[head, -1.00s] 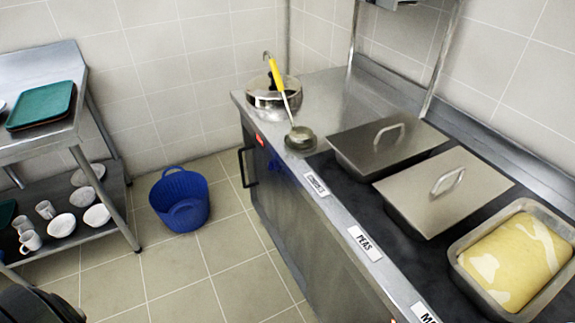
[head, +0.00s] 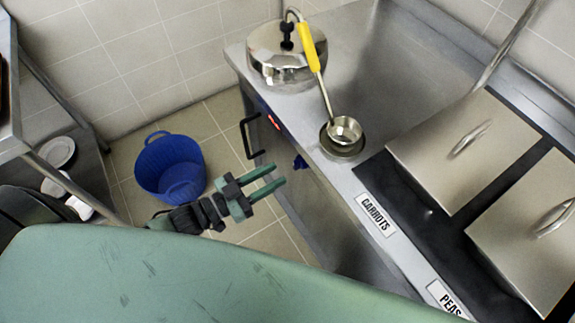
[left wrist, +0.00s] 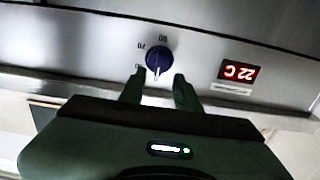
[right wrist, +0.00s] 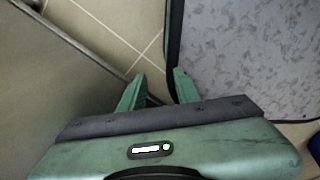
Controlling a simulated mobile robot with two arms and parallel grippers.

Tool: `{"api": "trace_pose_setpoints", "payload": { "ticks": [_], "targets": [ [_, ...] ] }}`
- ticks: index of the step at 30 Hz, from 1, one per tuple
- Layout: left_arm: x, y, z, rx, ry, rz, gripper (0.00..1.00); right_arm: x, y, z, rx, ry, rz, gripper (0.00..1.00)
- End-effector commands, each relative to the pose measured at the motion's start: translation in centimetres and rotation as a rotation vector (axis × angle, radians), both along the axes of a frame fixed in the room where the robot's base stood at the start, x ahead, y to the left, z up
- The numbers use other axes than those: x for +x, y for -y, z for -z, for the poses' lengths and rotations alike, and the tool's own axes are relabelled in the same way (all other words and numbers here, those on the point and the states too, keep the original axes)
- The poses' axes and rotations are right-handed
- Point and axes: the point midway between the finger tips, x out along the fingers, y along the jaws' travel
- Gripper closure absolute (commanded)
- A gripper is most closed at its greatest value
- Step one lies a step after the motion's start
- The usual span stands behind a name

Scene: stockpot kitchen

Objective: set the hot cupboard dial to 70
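The blue dial (left wrist: 158,58) is on the metal front of the hot cupboard (left wrist: 90,35). It appears upside down in the left wrist view, with the numbers 70 and 80 readable beside it. A pale pointer mark shows on the dial's lower side; its exact setting is unclear. A red display (left wrist: 239,72) beside it reads 22 C. In the head view the dial (head: 300,162) is a small blue knob under the counter edge. My left gripper (head: 277,178) is open and empty, its fingertips just short of the dial. My right gripper (right wrist: 158,88) is open and empty.
A pot (head: 280,60) and a ladle (head: 343,130) are on the counter. Lidded pans (head: 455,150) stand at right. A black handle (head: 246,140) sticks out from the cupboard front. A blue basket (head: 170,170) is on the floor. A metal rack stands at left.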

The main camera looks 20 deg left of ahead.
Motion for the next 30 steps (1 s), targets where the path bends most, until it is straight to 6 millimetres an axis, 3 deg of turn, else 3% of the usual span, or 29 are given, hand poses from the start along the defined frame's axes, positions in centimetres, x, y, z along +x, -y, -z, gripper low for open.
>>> {"api": "trace_pose_setpoints", "payload": {
  "ticks": [9,20,23,24,30],
  "targets": [
    [3.6,2.7,-0.1,0.001,0.002,-0.002,0.68,-0.4,0.8,-0.4,-0.010,-0.006,0.000,0.68],
    [4.0,3.1,0.1,0.003,-0.001,-0.002,0.68,0.1,0.7,-0.5,-0.009,0.001,0.000,0.68],
    [4.0,3.1,0.1,0.003,0.000,-0.002,0.95,0.1,0.7,-0.4,-0.008,0.002,0.000,0.68],
    [4.0,3.1,0.1,0.003,0.000,-0.002,1.00,0.1,0.6,-0.4,-0.007,0.001,0.001,0.68],
    [4.0,3.1,0.1,0.004,0.001,-0.002,1.00,0.2,0.0,-0.5,0.000,0.004,0.001,0.68]
  ]
}}
